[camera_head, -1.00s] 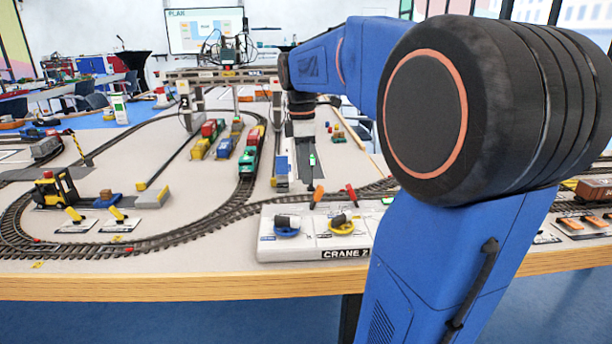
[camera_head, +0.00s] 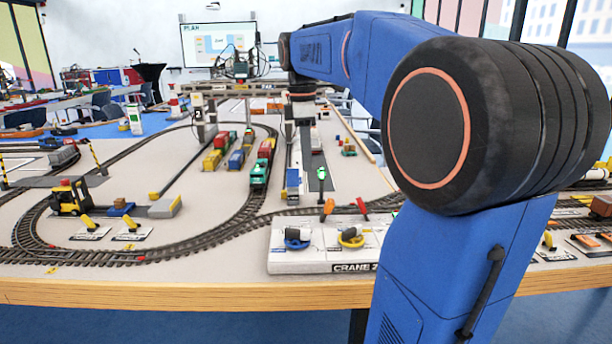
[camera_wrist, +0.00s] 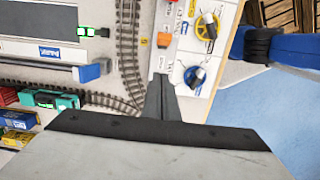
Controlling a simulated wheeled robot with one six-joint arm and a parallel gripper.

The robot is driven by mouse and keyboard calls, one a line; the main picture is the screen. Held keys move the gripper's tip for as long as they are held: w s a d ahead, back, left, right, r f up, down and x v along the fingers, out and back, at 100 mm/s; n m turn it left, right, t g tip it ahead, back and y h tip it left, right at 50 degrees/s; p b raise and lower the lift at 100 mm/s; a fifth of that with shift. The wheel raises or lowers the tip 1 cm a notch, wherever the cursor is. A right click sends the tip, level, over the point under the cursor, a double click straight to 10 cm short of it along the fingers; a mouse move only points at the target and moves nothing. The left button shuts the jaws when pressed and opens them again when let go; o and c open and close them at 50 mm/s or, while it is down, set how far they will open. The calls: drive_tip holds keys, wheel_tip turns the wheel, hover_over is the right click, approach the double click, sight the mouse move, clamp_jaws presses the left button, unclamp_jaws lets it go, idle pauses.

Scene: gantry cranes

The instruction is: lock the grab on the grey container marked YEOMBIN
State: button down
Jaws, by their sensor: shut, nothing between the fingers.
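The crane control panel, marked CRANE with a partly hidden number (camera_head: 300,262), stands near the table's front edge. It bears a blue dial (camera_head: 297,240), a yellow dial (camera_head: 351,238), an orange lever (camera_head: 327,207) and a red lever (camera_head: 362,207). In the wrist view the yellow dial (camera_wrist: 207,26) and blue dial (camera_wrist: 193,76) lie right of my gripper (camera_wrist: 165,80). My gripper is shut and empty, its tips over the panel's edge beside the track. I cannot make out the container marked YEOMBIN or its grab; container markings are too small to read.
A gantry crane (camera_head: 235,88) spans the tracks at the back. A train with a teal engine (camera_head: 259,174) stands on the track behind the panel. A yellow forklift (camera_head: 70,197) is at the left.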

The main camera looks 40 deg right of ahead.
drive_tip(key=shift+s+d+r, duration=0.1)
drive_tip(key=shift+d+r, duration=0.05)
drive_tip(key=shift+r, duration=0.9)
drive_tip(key=shift+s+d+r, duration=0.1)
drive_tip(key=shift+d+r, duration=0.05)
drive_tip(key=shift+r, duration=0.9)
